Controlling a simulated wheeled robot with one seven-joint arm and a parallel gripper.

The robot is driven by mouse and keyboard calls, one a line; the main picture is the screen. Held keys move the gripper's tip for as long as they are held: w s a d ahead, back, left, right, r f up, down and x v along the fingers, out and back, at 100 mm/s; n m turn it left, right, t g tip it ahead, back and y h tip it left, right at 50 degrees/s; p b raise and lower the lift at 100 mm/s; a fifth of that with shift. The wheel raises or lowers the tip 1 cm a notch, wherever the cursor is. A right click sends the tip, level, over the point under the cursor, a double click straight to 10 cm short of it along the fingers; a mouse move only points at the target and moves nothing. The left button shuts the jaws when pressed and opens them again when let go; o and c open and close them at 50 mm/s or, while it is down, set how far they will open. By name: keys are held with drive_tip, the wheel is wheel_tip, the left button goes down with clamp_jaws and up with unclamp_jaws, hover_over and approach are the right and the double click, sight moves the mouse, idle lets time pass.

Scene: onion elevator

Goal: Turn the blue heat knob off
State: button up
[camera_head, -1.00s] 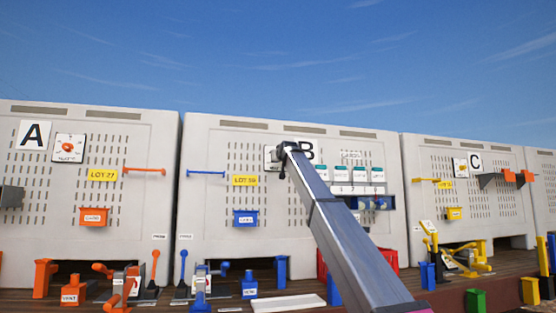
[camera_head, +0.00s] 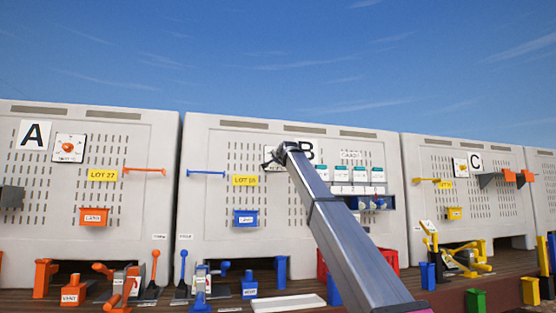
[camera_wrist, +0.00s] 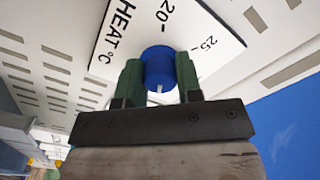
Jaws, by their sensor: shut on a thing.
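The blue heat knob (camera_wrist: 158,54) sits on a white plate (camera_wrist: 110,45) marked HEAT °C, with 20 and 25 in view. The two green fingers of my gripper (camera_wrist: 158,78) are on either side of the knob and shut on it. A short white mark shows on the knob's near side, between the fingers. The OFF position is not in view. In the head view my gripper (camera_head: 270,160) is at the plate beside the letter B, at the end of my raised arm. My arm and gripper hide the knob there.
The panel of container B (camera_head: 215,135) carries a yellow LOT sign (camera_head: 245,180), a blue bar (camera_head: 206,173) and a blue card box (camera_head: 245,217) below my gripper. Teal-and-white units (camera_head: 343,174) are close right of my arm. Panels A and C stand on either side.

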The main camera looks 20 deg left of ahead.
drive_tip(key=m, duration=0.6)
drive_tip(key=shift+s+f, duration=0.1)
drive_tip(key=shift+f, duration=0.1)
drive_tip(key=m, duration=0.5)
drive_tip(key=shift+m, duration=0.4)
drive_tip(key=o, duration=0.9)
drive_tip(key=shift+r, duration=0.15)
drive_tip(key=shift+o, duration=0.2)
drive_tip(key=v, duration=1)
drive_tip(key=shift+s+d, duration=0.25)
drive_tip(key=shift+s, duration=0.05)
drive_tip(key=shift+s, duration=0.1)
